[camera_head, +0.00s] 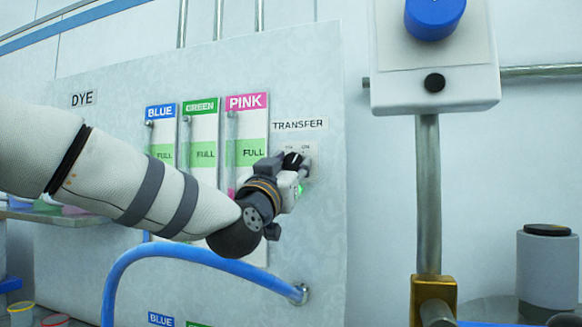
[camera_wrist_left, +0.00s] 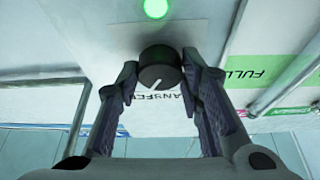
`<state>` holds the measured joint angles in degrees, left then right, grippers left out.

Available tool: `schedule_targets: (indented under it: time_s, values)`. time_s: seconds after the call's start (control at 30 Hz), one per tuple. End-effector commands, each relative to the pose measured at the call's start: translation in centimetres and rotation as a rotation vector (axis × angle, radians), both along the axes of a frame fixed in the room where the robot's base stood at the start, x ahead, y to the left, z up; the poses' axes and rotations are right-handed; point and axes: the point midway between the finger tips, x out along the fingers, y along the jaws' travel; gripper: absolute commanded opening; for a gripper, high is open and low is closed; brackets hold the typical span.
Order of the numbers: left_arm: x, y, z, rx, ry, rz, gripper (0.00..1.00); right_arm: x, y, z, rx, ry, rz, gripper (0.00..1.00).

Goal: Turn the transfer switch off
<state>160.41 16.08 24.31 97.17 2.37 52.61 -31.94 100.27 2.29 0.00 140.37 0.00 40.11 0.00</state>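The transfer switch is a round black knob (camera_wrist_left: 161,68) with a white pointer line, set slantwise, in the left wrist view. It sits on the grey panel under the TRANSFER label (camera_head: 299,124). My left gripper (camera_wrist_left: 160,72) has one finger on each side of the knob, and both fingertips appear to touch it. In the head view my left gripper (camera_head: 298,163) reaches the switch from the lower left and hides most of it. A green lamp (camera_wrist_left: 156,8) beside the knob is lit. My right gripper is not in view.
BLUE (camera_head: 160,112), GREEN (camera_head: 201,107) and PINK (camera_head: 246,102) dye gauges stand left of the switch; FULL shows on them. A blue hose (camera_head: 190,252) curves below my left arm. A post with a white box (camera_head: 437,85) and blue button stands right.

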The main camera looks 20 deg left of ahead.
Motion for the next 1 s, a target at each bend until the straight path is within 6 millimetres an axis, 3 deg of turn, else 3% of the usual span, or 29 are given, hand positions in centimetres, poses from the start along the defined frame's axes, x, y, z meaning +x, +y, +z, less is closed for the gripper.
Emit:
schedule_targets:
  time_s: [0.37,1.0]
  values:
    - [-0.01,-0.15,-0.01,-0.085,0.003,-0.001,0.07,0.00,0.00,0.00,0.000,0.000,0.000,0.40]
    - [-0.03,-0.48,0.10,-0.654,0.022,-0.001,0.07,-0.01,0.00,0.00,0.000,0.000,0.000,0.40]
